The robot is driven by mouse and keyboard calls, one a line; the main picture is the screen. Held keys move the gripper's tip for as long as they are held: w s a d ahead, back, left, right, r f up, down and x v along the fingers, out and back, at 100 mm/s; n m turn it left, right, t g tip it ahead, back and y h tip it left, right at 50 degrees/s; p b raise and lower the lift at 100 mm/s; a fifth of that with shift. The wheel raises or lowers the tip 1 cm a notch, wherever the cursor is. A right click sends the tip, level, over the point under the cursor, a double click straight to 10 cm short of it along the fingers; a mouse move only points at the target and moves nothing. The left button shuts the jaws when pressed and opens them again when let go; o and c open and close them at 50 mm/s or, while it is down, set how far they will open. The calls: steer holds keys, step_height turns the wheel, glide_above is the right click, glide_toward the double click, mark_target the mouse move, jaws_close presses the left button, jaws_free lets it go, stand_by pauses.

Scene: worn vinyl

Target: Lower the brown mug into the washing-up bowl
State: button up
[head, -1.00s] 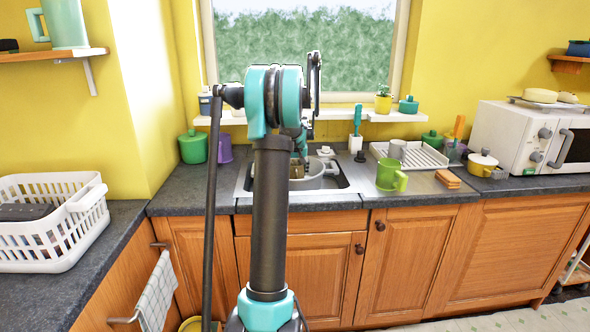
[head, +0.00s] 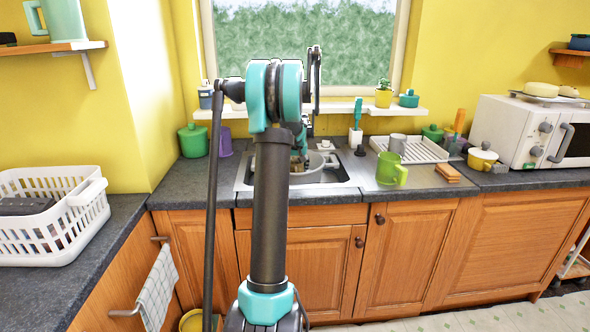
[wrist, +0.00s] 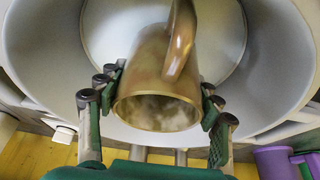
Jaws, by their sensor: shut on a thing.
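The brown mug (wrist: 150,82) is in the wrist view, its open mouth toward the camera and its handle at the top. My gripper (wrist: 163,85) is shut on it, with fingers on both sides. The pale grey washing-up bowl (wrist: 42,50) surrounds the mug in that view, with a round floor or disc behind the mug. In the head view the bowl (head: 318,166) sits in the sink, and the mug (head: 297,166) is mostly hidden by my arm. I cannot tell whether the mug touches the bowl.
A green mug (head: 387,169) stands right of the sink, near a dish rack (head: 428,151) and a sponge (head: 447,173). A green canister (head: 193,141) and a purple thing (head: 225,142) are left of the sink. A white basket (head: 60,238) is on the left counter.

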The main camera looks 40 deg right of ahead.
steer(key=o, duration=1.5)
steer(key=v, duration=1.2)
steer(key=shift+f, duration=0.1)
steer(key=s+a+f+n, duration=0.1)
steer(key=a+f, duration=0.1)
steer(key=a, duration=0.7)
steer(key=s+a+f+n, duration=0.1)
steer(key=a+f, duration=0.1)
steer(key=a, duration=0.7)
steer(key=s+a+f+n+y, duration=0.1)
steer(key=s+a+f, duration=0.1)
steer(key=a, duration=0.7)
steer(key=shift+a+f+t, duration=0.15)
steer(key=shift+a+t, duration=0.1)
steer(key=shift+t, duration=0.05)
steer(key=s+a+f+n, duration=0.1)
steer(key=s+a+f, duration=0.3)
steer(key=s+a, duration=0.2)
steer(key=s+a+f+n+y, duration=0.1)
steer(key=s+a+f, duration=0.3)
steer(key=s+a, duration=0.3)
steer(key=s+a+f+n, duration=0.1)
steer(key=s+a+f, duration=0.3)
steer(key=s+a, duration=0.3)
steer(key=shift+a+f+n, duration=0.2)
steer(key=shift+a+n, duration=0.1)
